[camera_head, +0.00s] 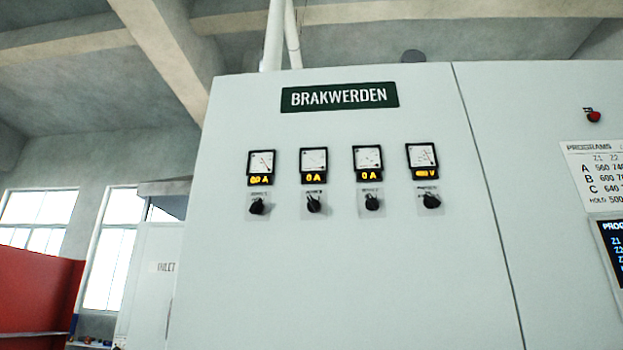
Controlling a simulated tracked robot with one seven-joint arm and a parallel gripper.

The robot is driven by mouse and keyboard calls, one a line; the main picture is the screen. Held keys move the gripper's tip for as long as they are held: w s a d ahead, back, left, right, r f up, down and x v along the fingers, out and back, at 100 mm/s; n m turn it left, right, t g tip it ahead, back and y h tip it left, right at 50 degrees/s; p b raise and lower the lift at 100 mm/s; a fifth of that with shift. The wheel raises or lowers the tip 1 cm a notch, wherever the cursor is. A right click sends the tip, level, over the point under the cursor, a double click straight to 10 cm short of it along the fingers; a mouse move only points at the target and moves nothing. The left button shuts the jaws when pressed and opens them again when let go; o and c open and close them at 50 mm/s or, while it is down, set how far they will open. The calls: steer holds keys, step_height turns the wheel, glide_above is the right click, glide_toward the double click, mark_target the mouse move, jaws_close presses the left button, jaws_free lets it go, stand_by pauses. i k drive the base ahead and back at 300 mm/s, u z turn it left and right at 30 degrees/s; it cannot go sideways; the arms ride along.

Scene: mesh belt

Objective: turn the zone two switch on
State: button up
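A pale grey cabinet front (330,270) carries a row of black rotary switches, each under a small meter. The second switch from the left (313,204) sits under a meter (314,164) whose yellow display reads 0 A. Its small label seems to read zone 2 but is blurred. The first switch (257,206) is to its left, under a meter with a nonzero amp reading that is hard to read. The third switch (373,202) is to its right, under a meter reading 0 A. The exact knob positions are too small to tell. My gripper is not in view.
The rightmost switch (431,200) is under a volt meter (422,160). A green BRAKWERDEN sign (340,97) is above the row. To the right are a red button (593,117), a programs chart (597,178) and a dark screen (613,252). The panel below the switches is bare.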

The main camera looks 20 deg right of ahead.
mark_target(313, 205)
steer(key=u, duration=0.8)
steer(key=k, duration=1.15)
steer(key=z, duration=0.8)
steer(key=i, duration=1.05)
